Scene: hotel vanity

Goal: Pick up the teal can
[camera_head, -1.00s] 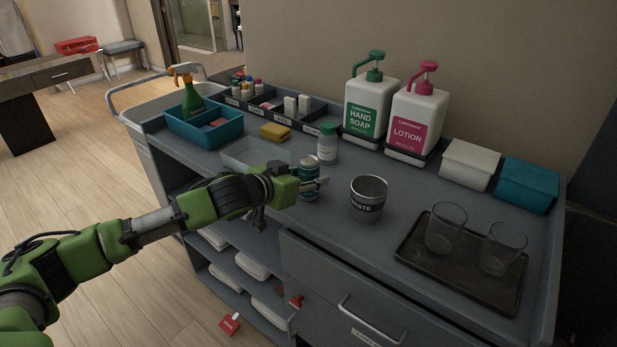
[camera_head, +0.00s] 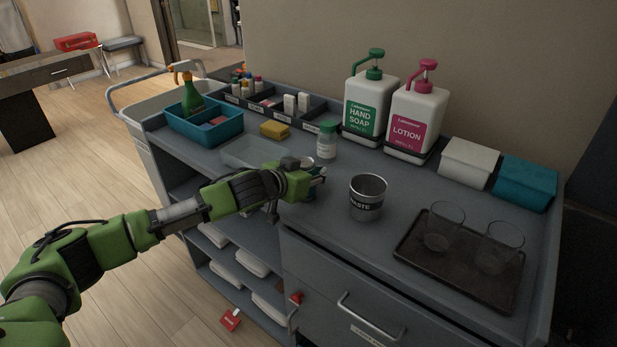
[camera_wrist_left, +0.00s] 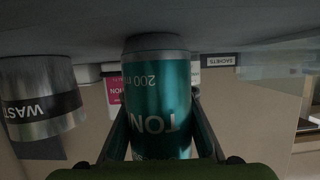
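The teal can (camera_head: 309,163) stands on the grey counter, left of the metal waste cup. In the head view my left gripper (camera_head: 314,184) covers most of it, with only part of its top showing. In the left wrist view, which is upside down, the teal can (camera_wrist_left: 157,95) with white lettering fills the middle, its base against the counter. The left gripper (camera_wrist_left: 160,115) has one finger on each side of the can, close to its walls. I see no clear squeeze, and contact is hard to tell. My right gripper is not in view.
The waste cup (camera_head: 367,198) stands close to the right of the can. A white bottle with a green cap (camera_head: 326,140) is behind it, and a clear tray (camera_head: 252,152) lies to the left. A dark tray (camera_head: 412,259) with two glasses is farther right.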

